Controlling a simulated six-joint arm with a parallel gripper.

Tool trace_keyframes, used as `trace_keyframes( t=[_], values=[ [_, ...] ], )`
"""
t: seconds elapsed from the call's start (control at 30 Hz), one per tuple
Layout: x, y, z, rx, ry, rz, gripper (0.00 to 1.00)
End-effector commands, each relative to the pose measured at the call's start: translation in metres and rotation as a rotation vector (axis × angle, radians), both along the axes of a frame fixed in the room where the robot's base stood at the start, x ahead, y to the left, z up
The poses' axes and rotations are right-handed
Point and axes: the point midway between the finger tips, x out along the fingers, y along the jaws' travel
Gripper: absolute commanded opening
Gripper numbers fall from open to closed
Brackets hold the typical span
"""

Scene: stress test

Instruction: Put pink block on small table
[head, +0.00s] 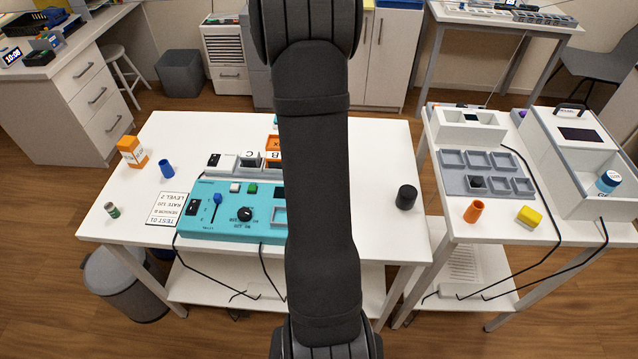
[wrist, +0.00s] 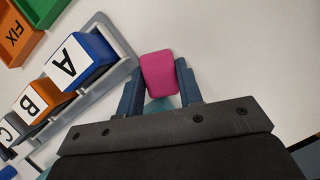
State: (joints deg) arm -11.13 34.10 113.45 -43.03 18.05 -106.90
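The pink block (wrist: 159,74) shows in the wrist view between the two fingers of my gripper (wrist: 158,80). The fingers sit against its sides, so my gripper looks shut on it. Whether the block is clear of the surface below is hard to tell. In the head view my own arm hides both the gripper and the block. The small table (head: 490,232) is the narrower white one at the right, apart from the large white table (head: 386,150).
The small table holds grey trays (head: 460,183), an orange cup (head: 474,211), a yellow block (head: 529,216) and a grey machine (head: 580,150). Its front left corner is bare. A black cylinder (head: 406,197) and a teal console (head: 215,228) stand on the large table.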

Motion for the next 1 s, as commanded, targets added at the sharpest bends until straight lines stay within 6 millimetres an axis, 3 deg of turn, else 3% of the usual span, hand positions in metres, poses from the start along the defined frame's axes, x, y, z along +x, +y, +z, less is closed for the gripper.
trace_keyframes(
  t=[0.03, 0.1, 0.17, 0.57, 0.83, 1.0],
  values=[
    [0.000, 0.000, 0.000, 0.000, 0.000, 0.000, 0.22],
    [0.000, 0.000, 0.000, 0.000, 0.000, 0.000, 0.10],
    [0.000, 0.000, 0.000, 0.000, 0.000, 0.000, 0.07],
    [0.000, 0.000, 0.009, -0.001, -0.003, -0.001, 0.07],
    [0.001, 0.000, 0.041, 0.001, -0.005, -0.002, 0.07],
    [-0.013, -0.028, 0.059, 0.002, -0.003, -0.007, 0.07]
  ],
)
